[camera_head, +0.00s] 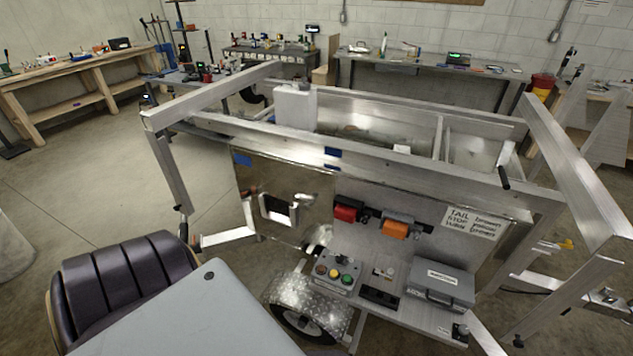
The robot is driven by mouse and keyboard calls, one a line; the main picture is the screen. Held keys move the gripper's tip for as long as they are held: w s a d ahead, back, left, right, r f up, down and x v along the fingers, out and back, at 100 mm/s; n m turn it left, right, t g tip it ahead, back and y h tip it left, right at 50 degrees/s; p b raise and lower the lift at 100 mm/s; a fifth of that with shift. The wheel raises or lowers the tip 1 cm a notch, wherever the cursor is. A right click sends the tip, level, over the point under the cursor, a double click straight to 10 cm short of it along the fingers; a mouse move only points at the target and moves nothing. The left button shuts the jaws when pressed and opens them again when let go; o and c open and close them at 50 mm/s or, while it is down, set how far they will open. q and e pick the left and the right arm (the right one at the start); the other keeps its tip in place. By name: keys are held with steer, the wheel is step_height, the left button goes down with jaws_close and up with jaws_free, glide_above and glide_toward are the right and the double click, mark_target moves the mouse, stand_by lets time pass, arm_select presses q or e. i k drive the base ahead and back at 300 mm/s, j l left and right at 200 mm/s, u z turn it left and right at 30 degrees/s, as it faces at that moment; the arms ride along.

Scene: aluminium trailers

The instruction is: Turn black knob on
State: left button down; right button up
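A small black knob (461,330) stands at the right front corner of the trailer's metal shelf (410,313), beside a small white label. Its setting is too small to tell. Left of it on the shelf are a grey control box with coloured buttons (335,273), a small panel with light fittings (383,273), a black block (380,295) and a closed grey case (440,284). Neither of my grippers shows in the head view, and nothing is seen touching the knob.
The aluminium trailer frame (575,175) rises around the shelf. A red device (346,213) and an orange device (394,229) hang above it. A dark ribbed seat (125,275) stands at left, near a flat grey surface (190,315). Floor (90,190) is clear at far left.

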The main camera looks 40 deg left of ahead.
mark_target(339, 258)
steer(key=j+u, duration=0.1)
steer(key=u, duration=1.05)
